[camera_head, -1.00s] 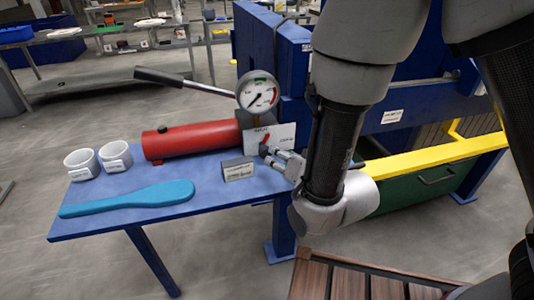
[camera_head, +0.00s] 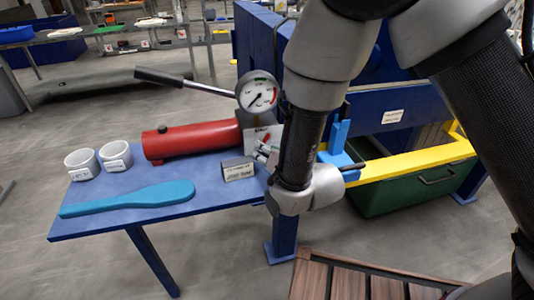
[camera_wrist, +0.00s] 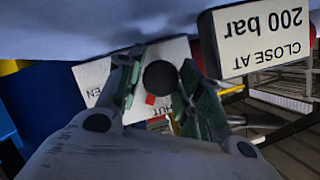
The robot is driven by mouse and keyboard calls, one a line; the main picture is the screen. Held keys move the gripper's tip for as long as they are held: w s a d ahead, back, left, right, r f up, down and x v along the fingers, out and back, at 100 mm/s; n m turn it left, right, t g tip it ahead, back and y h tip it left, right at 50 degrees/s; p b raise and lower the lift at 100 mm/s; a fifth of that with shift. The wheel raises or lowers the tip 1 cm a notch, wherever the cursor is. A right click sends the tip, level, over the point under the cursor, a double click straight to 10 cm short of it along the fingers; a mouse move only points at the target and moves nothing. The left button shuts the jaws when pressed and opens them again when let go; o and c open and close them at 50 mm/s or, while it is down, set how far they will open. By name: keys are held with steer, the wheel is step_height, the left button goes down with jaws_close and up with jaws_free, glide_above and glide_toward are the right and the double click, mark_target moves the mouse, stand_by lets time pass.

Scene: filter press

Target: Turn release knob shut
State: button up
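The release knob (camera_wrist: 160,77) shows in the wrist view as a dark round end with a red part below it. It stands in front of a white plate (camera_wrist: 92,76) whose partly hidden lettering includes "EN" and "HUT". My gripper (camera_wrist: 162,85) is open, with one finger on each side of the knob. I cannot tell whether either finger touches it. In the head view my gripper (camera_head: 263,157) is at the white plate (camera_head: 272,138) by the red pump cylinder (camera_head: 195,142). My wrist and fingers hide most of the knob there.
A small sign (camera_wrist: 264,40) reading "CLOSE AT 200 bar" stands close beside my right finger; it also shows in the head view (camera_head: 238,169). A pressure gauge (camera_head: 257,91) is above the plate. White cups (camera_head: 83,163) and a blue paddle (camera_head: 128,199) lie left on the blue table (camera_head: 212,197).

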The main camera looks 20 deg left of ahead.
steer(key=c, duration=0.4)
steer(key=shift+a+n+t+h, duration=0.15)
steer(key=shift+n+t+h, duration=0.45)
steer(key=shift+n+h, duration=1)
steer(key=shift+n+y, duration=0.3)
steer(key=shift+n, duration=0.2)
steer(key=o, duration=0.7)
steer(key=shift+o, duration=0.2)
